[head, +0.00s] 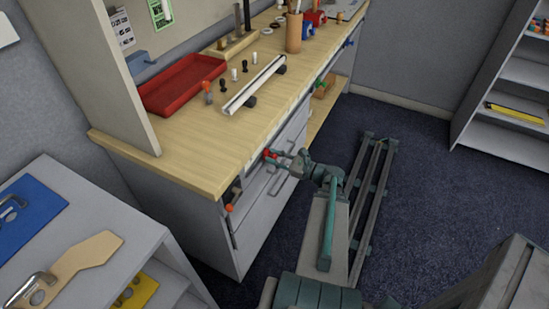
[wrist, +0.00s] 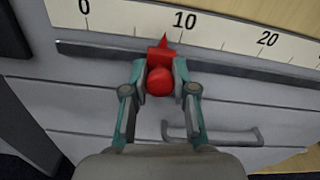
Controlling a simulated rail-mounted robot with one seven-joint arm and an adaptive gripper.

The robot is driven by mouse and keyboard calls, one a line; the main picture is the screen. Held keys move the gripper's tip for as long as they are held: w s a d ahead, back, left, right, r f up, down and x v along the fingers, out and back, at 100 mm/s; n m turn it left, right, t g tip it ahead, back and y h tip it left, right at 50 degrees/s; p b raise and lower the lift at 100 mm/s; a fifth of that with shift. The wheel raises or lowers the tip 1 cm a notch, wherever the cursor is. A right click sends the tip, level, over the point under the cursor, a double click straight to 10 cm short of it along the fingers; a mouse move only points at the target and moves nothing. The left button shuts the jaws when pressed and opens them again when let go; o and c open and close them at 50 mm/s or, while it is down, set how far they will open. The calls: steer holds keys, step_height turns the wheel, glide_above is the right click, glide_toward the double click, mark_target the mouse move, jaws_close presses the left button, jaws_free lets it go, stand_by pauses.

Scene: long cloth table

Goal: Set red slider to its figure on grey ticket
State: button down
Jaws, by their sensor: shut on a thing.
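The red slider (wrist: 160,77) sits on a dark rail (wrist: 100,47) along the bench's front edge. Its pointer tip is at the white scale (wrist: 220,32), a little to the left of the figure 10, on the 0 side. My gripper (wrist: 160,80) is shut on the slider's red knob, one finger on each side. In the head view, my gripper (head: 277,155) is at the bench front with the red slider (head: 268,153) at its fingertips. A pale grey ticket (head: 122,27) with dark print hangs on the back panel; its print is too small to read.
A green ticket (head: 161,12) hangs beside the grey one. The bench top (head: 185,150) holds a red tray (head: 182,84), small pegs and a pale bar (head: 255,84). Drawers with handles (wrist: 215,138) lie below the rail. An orange-ended knob (head: 229,207) is at the bench's near end.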

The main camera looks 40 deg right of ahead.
steer(key=p, duration=0.3)
glide_toward(293, 112)
steer(key=x, duration=0.5)
steer(key=shift+s+a+r, duration=0.1)
steer(key=shift+a+r, duration=0.05)
steer(key=c, duration=0.9)
jaws_free()
steer(key=shift+s, duration=0.15)
steer(key=v, duration=1.1)
steer(key=shift+s, duration=0.35)
